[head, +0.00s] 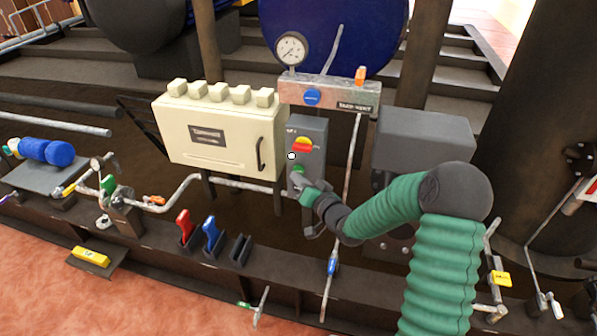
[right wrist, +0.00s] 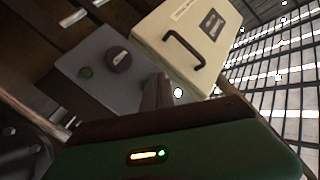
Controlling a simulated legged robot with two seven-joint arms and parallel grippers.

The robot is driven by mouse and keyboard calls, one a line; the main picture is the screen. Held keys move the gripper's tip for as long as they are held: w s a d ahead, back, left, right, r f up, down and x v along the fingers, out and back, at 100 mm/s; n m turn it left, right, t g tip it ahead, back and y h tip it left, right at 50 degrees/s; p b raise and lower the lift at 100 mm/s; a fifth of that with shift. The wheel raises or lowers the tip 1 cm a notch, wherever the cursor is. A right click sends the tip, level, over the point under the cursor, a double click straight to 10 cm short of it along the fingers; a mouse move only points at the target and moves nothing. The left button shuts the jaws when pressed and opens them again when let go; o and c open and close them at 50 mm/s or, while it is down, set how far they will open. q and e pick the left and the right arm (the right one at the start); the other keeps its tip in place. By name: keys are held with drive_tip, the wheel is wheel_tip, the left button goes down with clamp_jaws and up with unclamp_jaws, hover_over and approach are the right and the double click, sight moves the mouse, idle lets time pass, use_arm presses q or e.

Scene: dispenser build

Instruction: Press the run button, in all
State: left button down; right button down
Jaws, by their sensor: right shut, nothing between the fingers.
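A grey control box (head: 318,140) stands right of the cream cabinet in the head view. On its front are a red and yellow button (head: 302,144) and, below it, a green button (head: 298,169), which I take for the run button. My right gripper (head: 303,187) is shut and empty, with its tip at or just below the green button; I cannot tell whether it touches. In the right wrist view the shut fingers (right wrist: 157,92) are in front of the grey box (right wrist: 85,55), which shows a dark round knob (right wrist: 118,60). My left gripper is out of view.
The cream cabinet (head: 210,130) with a dark handle stands close left of the box. A pressure gauge (head: 291,49) and metal panel (head: 340,93) are above. A thin vertical pipe (head: 352,165) runs right of the box. Red (head: 185,226) and blue (head: 211,234) levers stand below left.

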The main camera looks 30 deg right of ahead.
drive_tip(key=shift+w+d, duration=0.3)
drive_tip(key=shift+d, duration=0.1)
idle(0.7)
drive_tip(key=shift+s+a+p, duration=0.35)
drive_tip(key=shift+s+a, duration=0.25)
drive_tip(key=shift+a, duration=0.05)
drive_tip(key=shift+s+a, duration=1.65)
drive_tip(key=shift+a, duration=0.3)
